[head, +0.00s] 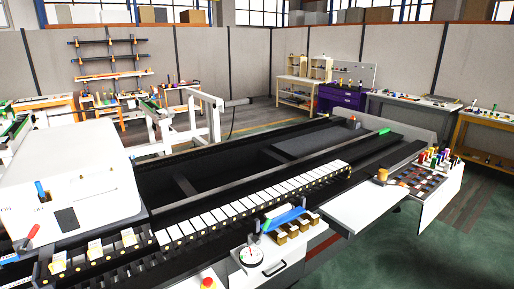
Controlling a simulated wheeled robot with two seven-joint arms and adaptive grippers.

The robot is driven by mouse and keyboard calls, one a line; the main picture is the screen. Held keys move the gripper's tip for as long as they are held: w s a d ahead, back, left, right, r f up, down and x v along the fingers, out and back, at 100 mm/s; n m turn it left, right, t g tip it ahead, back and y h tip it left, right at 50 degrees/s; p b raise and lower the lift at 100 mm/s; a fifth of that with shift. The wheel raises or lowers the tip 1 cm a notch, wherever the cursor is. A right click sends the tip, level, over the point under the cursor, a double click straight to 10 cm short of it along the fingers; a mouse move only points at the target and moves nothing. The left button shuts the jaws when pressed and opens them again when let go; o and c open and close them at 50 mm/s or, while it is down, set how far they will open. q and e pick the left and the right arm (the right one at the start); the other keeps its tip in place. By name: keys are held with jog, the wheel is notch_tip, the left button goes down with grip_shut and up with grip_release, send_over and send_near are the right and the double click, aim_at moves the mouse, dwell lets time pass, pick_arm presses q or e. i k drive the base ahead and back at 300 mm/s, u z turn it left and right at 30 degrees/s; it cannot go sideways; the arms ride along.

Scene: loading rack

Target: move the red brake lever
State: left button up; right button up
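A lever with a red handle (33,231) is at the lower left of the head view, in front of the white machine housing (85,165). The handle leans up and to the right on a thin grey shaft. Its base is small and dark, and I cannot make out its details. Neither my left nor my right gripper is in view, and nothing is seen touching the lever.
A blue-handled switch (40,189) stands on the housing's face above the lever. A red button (208,283) is at the bottom edge. White blocks (240,205) line the dark machine bed. A side tray (350,205) extends right. Green floor (440,240) is clear at right.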

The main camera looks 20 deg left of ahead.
aim_at(21, 250)
jog(key=u, duration=1.05)
jog(key=i, duration=0.9)
jog(key=u, duration=0.95)
